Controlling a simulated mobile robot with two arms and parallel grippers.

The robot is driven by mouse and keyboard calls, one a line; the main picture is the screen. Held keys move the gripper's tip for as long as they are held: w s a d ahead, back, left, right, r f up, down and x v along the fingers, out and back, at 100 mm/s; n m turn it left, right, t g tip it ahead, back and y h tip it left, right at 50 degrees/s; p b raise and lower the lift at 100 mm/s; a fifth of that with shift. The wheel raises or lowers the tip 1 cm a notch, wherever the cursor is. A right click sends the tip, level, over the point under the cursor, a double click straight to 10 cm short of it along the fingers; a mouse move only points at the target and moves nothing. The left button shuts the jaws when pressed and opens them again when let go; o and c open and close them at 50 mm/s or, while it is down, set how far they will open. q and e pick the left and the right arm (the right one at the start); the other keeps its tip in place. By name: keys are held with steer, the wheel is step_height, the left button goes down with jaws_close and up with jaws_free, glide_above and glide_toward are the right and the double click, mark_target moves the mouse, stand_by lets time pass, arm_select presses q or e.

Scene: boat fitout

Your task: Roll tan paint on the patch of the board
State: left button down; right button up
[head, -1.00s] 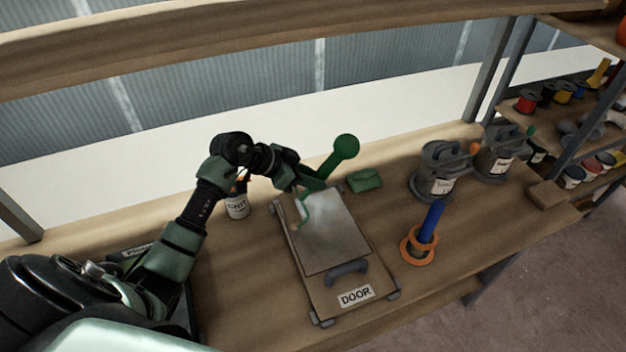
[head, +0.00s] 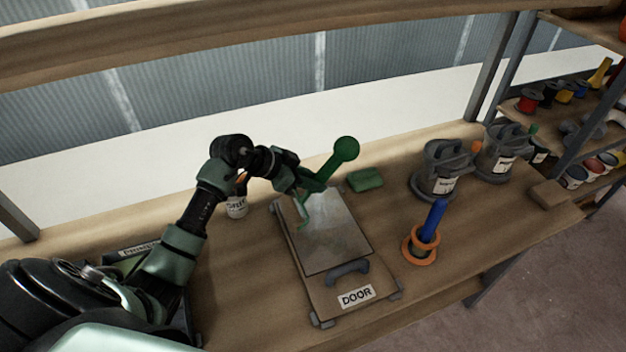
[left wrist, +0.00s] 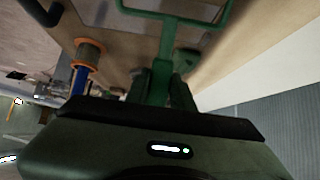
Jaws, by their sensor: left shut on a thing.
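The board (head: 330,298) labelled "DOOR" lies on the bench, with a dull grey patch (head: 335,240) on its upper face. My left gripper (head: 312,186) is shut on a green paint roller (head: 345,150) over the far left part of the patch. The roller's round-ended handle points up and away to the right. Its thin green frame reaches down towards the patch; I cannot tell whether the sleeve touches it. The left wrist view shows the green frame (left wrist: 164,50), with the sleeve out of sight. No clear tan area shows on the patch. My right gripper is not in view.
A labelled white can (head: 237,206) stands left of the board. A green block (head: 365,180) lies beyond it. An orange-ringed blue item (head: 432,222) and grey lidded containers (head: 440,168) stand to the right. A dark grey handle (head: 347,272) sits on the board's near part.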

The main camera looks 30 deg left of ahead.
arm_select(q)
steer(key=shift+f, duration=0.85)
steer(key=shift+w+d+r, duration=0.15)
steer(key=shift+w+d, duration=0.25)
steer(key=w+d+p, duration=0.1)
steer(key=w+d, duration=0.1)
steer(key=w, duration=0.1)
steer(key=shift+d+p, duration=0.2)
steer(key=shift+p, duration=0.1)
steer(key=shift+w+d+f+p, duration=0.2)
steer(key=shift+w+d+p, duration=0.25)
steer(key=shift+w+d, duration=1.2)
steer(key=shift+w+a, duration=0.1)
steer(key=shift+a, duration=0.05)
